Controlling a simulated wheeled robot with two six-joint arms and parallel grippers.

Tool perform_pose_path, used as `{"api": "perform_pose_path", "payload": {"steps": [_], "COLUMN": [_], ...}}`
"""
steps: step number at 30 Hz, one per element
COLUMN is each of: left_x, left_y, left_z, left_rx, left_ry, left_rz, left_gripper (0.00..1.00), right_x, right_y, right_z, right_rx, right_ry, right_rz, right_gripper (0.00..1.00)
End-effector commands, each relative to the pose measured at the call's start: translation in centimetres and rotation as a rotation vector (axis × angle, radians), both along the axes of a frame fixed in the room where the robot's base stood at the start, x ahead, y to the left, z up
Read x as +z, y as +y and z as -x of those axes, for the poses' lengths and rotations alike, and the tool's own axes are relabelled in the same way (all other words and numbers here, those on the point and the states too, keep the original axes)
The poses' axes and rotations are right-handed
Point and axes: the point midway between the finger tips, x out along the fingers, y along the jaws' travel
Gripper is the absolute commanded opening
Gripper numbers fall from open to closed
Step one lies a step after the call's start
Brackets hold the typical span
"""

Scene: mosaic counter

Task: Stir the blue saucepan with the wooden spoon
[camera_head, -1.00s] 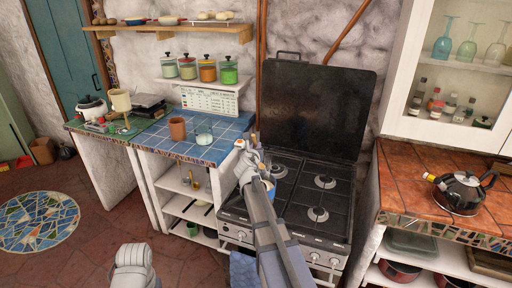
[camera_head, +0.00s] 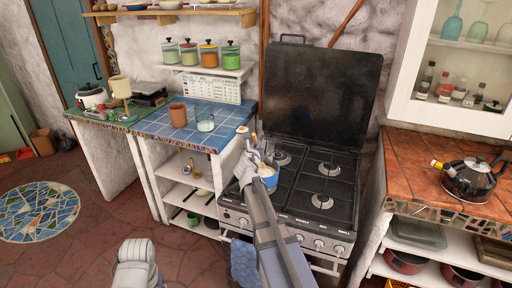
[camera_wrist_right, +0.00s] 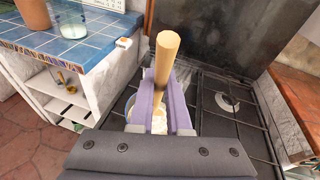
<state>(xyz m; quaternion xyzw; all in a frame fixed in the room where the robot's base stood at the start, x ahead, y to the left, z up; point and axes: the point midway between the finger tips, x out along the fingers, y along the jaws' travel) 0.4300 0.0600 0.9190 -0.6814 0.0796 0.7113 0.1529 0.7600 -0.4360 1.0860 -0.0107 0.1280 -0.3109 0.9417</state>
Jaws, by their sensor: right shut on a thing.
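The blue saucepan (camera_head: 269,183) stands at the front left of the stove, partly hidden by my right arm and gripper. Pale contents show inside it in the right wrist view (camera_wrist_right: 159,123). The wooden spoon (camera_wrist_right: 166,55) is held roughly upright, its handle rising between the fingers of my right gripper (camera_wrist_right: 160,98). My right gripper (camera_head: 258,152) is shut on the spoon, just above the saucepan in the head view. The spoon's lower end is hidden, so I cannot tell how deep it reaches.
The black stove lid (camera_head: 318,95) stands raised behind the burners. A blue tiled counter (camera_head: 160,124) on the left holds a brown cup (camera_head: 178,115) and a glass (camera_head: 205,122). A black kettle (camera_head: 470,180) sits on the right counter. The other burners are clear.

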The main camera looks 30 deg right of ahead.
Motion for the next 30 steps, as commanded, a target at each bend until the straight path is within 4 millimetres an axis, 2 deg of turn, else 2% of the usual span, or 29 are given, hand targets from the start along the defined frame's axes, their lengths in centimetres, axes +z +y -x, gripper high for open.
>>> {"api": "perform_pose_path", "payload": {"steps": [1,16,30], "left_x": [-0.9,-4.6,-5.1], "left_y": [0.0,0.0,0.0], "left_z": [0.0,0.0,0.0], "left_rx": [0.000,0.000,0.000], "left_ry": [0.000,0.000,0.000], "left_rz": [0.000,0.000,0.000], "left_gripper": [0.76,0.76,0.76], "right_x": [-0.9,-4.7,-5.1], "right_y": [-0.2,-1.4,-1.7], "right_z": [-0.2,-1.2,-1.4], "right_rx": [0.000,0.000,0.000], "right_ry": [0.000,0.000,0.000], "right_rz": [0.000,0.000,0.000], "right_gripper": [0.00,0.00,0.00]}}
